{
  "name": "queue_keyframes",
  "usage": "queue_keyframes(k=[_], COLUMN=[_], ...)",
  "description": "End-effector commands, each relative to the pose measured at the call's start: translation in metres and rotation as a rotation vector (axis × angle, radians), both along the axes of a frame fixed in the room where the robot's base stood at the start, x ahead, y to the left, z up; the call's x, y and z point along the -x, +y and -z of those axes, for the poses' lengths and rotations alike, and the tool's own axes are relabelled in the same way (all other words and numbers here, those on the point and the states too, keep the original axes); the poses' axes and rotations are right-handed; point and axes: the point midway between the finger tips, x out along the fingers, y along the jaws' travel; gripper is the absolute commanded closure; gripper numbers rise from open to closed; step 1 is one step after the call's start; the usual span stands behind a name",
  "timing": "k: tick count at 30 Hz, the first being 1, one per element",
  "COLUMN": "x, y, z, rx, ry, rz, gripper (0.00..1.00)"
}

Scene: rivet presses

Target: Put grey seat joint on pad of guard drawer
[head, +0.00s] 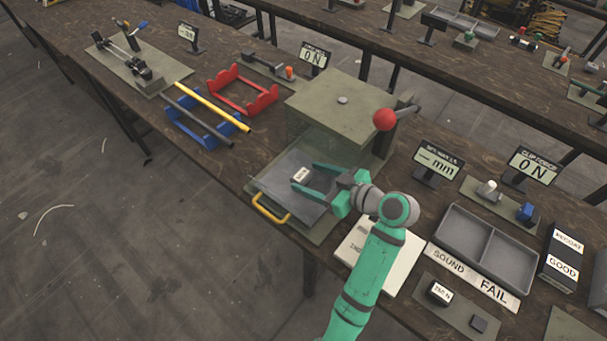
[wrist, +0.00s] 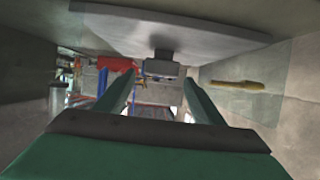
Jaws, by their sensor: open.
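The guard drawer (head: 262,182) is pulled out at the front of the olive press, its yellow handle (head: 270,208) toward the aisle. A small grey joint with a white label on top (head: 300,174) sits on the drawer's dark pad (head: 293,162). My gripper (head: 306,178) is open, low over the drawer, with one finger on each side of the joint. A gap shows between joint and fingers. In the wrist view the joint (wrist: 162,68) appears against the plate (wrist: 165,30), beyond and between the open fingers (wrist: 159,85). Its underside contact is too small to tell.
The press housing (head: 342,105) with a red-knobbed lever (head: 385,119) stands close behind my gripper. Red (head: 242,92) and blue (head: 205,118) racks lie to the left. A two-part grey tray (head: 485,248), a FAIL sign and display stands fill the right.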

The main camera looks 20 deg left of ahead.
Motion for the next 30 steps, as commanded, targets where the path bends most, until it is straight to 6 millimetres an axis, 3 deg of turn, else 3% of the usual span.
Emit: queue_keyframes(k=[6,12,30], x=[0.014,0.022,0.026], y=[-0.040,-0.063,-0.072], z=[-0.018,-0.028,-0.032], rx=[0.001,0.001,0.000], ry=[-0.002,-0.002,-0.001], rz=[0.003,0.001,0.000], gripper=[0.38,0.38,0.38])
